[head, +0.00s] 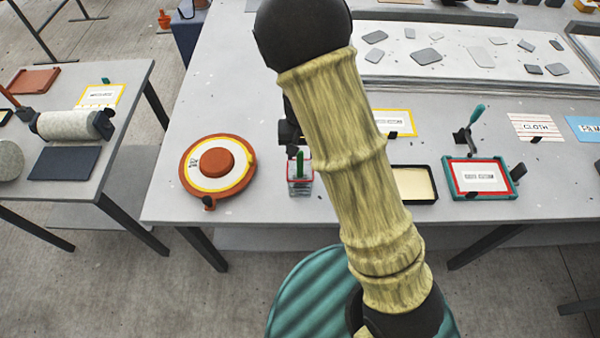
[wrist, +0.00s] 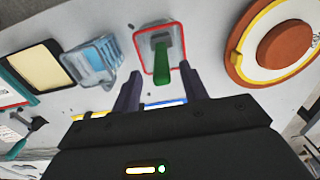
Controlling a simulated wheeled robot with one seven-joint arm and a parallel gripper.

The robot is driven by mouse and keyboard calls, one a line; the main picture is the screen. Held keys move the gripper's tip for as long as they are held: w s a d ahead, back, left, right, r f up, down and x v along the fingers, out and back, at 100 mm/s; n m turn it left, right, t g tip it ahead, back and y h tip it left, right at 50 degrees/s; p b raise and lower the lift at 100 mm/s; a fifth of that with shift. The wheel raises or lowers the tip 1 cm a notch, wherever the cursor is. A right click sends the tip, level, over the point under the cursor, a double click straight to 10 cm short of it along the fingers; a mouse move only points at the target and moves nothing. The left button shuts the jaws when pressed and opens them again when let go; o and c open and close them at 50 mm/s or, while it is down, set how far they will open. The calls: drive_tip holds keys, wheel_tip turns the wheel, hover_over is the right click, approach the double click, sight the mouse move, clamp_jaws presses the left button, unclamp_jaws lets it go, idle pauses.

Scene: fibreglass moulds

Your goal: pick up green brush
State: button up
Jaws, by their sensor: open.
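The green brush (head: 299,165) stands handle-up in a small clear container with a red rim (head: 301,189) near the table's front edge. In the wrist view the green handle of the brush (wrist: 161,73) rises from the red-rimmed container (wrist: 141,62), and its lower part is in shadow. My gripper (wrist: 162,78) is open, with its two dark fingers on either side of the handle in that picture. I cannot tell whether either finger touches it. In the head view my arm hides most of the gripper.
A round orange lidded container (head: 188,180) stands left of the brush. A clear box with blue contents (wrist: 92,60) and a black tray with a cream inside (head: 425,169) are close by. A teal-framed tray (head: 512,180) is farther right. A board with grey pieces (head: 480,68) lies behind.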

drive_tip(key=shift+f, duration=0.1)
drive_tip(key=p, duration=0.1)
hover_over(300, 176)
drive_tip(key=f, duration=0.5)
drive_tip(key=shift+w, duration=0.3)
drive_tip(key=shift+c, duration=0.2)
clamp_jaws()
